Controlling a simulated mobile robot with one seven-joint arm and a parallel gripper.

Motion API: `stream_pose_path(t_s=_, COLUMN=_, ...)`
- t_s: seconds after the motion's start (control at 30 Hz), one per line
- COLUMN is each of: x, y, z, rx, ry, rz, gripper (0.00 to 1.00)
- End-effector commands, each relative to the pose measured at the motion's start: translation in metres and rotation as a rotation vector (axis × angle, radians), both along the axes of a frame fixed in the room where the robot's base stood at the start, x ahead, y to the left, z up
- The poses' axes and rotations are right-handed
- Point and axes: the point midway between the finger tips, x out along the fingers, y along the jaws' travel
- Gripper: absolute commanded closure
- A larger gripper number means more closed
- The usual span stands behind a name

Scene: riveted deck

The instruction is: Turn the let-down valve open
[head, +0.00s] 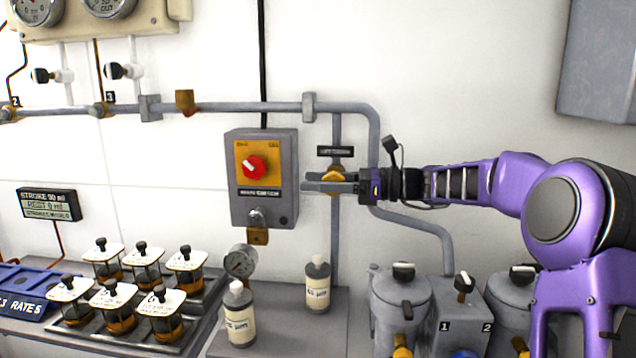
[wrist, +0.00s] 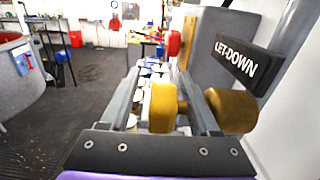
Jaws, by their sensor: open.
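The let-down valve (head: 333,177) is a small yellow-brass fitting on a vertical grey pipe, under a dark label plate (head: 335,151). In the wrist view the plate reads LET-DOWN (wrist: 248,62). My gripper (head: 304,184) reaches in from the right, its fingers level and partly covering the valve. In the wrist view my open gripper (wrist: 159,72) has a finger on either side of the yellow valve handle (wrist: 163,106). The brass valve body (wrist: 232,110) lies to the right, beyond the right finger. I cannot tell whether either finger touches the handle.
A grey switch box (head: 265,205) with a red knob (head: 252,167) is on the wall just left of my fingertips. Grey pipes (head: 240,107) run above and behind. Bottles (head: 318,284), a gauge (head: 240,262), jars and grey canisters (head: 400,290) stand below.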

Motion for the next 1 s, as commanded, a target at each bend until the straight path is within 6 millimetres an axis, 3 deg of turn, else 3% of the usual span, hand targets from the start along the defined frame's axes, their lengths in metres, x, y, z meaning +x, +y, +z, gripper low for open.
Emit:
stream_pose_path(t_s=0.03, x=0.0000, y=-0.0001, z=0.0001, rx=0.000, ry=0.000, rz=0.000, gripper=0.38)
stream_pose_path(t_s=0.3, x=0.0000, y=-0.0004, z=0.0000, rx=0.000, ry=0.000, rz=0.000, gripper=0.86)
stream_pose_path(t_s=0.4, x=0.0000, y=-0.0004, z=0.0000, rx=0.000, ry=0.000, rz=0.000, gripper=1.00)
stream_pose_path(t_s=0.77, x=0.0000, y=-0.0002, z=0.0025, rx=-0.021, ry=0.001, rz=0.000, gripper=1.00)
stream_pose_path(t_s=1.0, x=-0.0005, y=0.0003, z=0.0047, rx=-0.124, ry=0.005, rz=0.002, gripper=1.00)
